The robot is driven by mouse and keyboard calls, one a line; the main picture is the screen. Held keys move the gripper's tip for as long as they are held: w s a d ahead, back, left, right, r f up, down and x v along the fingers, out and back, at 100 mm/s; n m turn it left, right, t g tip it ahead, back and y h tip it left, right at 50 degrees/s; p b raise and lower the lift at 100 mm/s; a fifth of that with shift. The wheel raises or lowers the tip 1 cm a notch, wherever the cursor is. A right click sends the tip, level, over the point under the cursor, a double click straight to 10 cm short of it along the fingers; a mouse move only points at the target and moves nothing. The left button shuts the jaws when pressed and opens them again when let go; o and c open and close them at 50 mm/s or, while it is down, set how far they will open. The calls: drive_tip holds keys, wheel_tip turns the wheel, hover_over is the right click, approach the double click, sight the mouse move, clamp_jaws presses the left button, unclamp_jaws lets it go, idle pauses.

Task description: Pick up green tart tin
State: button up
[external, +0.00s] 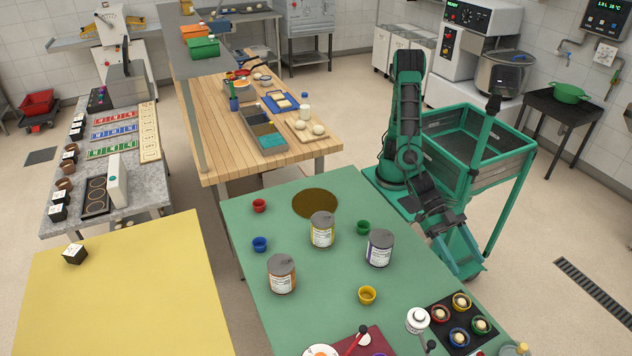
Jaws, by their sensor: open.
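A small green tart tin (363,227) stands on the green table (262,207), between two labelled cans and slightly behind them. It looks empty. My gripper (466,269) hangs low at the right edge of the table, pointing down, to the right of the tin and well apart from it. It is open, with nothing seen between its fingers. A second green tin (481,325) sits in a black tray at the front right, with a pale ball in it.
A yellow-labelled can (322,230) and a purple-labelled can (379,248) flank the green tin. An orange-labelled can (281,274), red tin (259,205), blue tin (260,244) and yellow tin (367,294) stand around. The black tray (437,329) holds several filled tins.

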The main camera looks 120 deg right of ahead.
approach(486, 332)
drive_tip(key=x, duration=0.2)
drive_tip(key=f+x, duration=0.1)
drive_tip(key=x, duration=0.2)
drive_tip(key=shift+s+a+f, duration=0.1)
drive_tip(key=shift+s+f, duration=0.05)
drive_tip(key=shift+s, duration=0.05)
idle(0.4)
drive_tip(key=c, duration=1.1)
